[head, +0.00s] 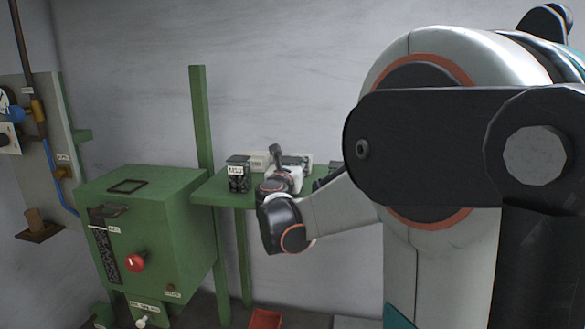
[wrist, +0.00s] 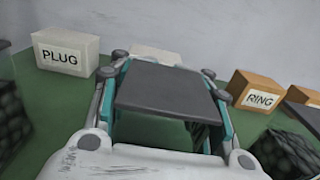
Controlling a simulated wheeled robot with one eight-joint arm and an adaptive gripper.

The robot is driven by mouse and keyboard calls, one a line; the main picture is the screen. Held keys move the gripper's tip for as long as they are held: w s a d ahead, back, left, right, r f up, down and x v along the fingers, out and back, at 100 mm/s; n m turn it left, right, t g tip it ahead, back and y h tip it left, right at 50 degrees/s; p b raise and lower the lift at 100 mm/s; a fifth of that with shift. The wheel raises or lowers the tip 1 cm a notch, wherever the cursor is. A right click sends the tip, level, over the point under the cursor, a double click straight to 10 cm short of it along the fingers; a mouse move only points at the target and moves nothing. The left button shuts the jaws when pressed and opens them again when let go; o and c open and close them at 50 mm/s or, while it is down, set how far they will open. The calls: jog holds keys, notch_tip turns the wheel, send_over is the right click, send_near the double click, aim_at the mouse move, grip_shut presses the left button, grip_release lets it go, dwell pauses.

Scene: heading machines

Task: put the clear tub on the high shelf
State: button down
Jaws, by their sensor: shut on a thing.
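My gripper (wrist: 165,100) is shut on a tub with a flat dark lid (wrist: 160,92), which fills the middle of the wrist view. Its walls are mostly hidden by the lid and fingers; dark contents show at its lower right. In the head view my gripper (head: 290,165) is small and partly hidden by my own arm, over the green shelf (head: 212,193). A similar clear tub with a black lid and dark contents (head: 238,174) stands on the shelf to the left of it. I cannot tell which surface is the high shelf.
A white PLUG box (wrist: 62,50) stands left of the gripper and an orange RING box (wrist: 254,91) right. Dark-filled tubs stand at the near left (wrist: 10,115) and near right (wrist: 284,153). A green post (head: 201,125) and green machine (head: 145,230) stand left.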

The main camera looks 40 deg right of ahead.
jog(key=c, duration=1.6)
grip_release()
jog(key=shift+f, duration=0.1)
jog(key=o, duration=0.8)
jog(key=shift+c, duration=0.2)
jog(key=shift+r, duration=0.3)
jog(key=b+v, duration=0.2)
jog(key=v, duration=0.9)
jog(key=shift+f, duration=0.15)
jog(key=shift+s+a, duration=0.4)
jog(key=shift+s, duration=0.1)
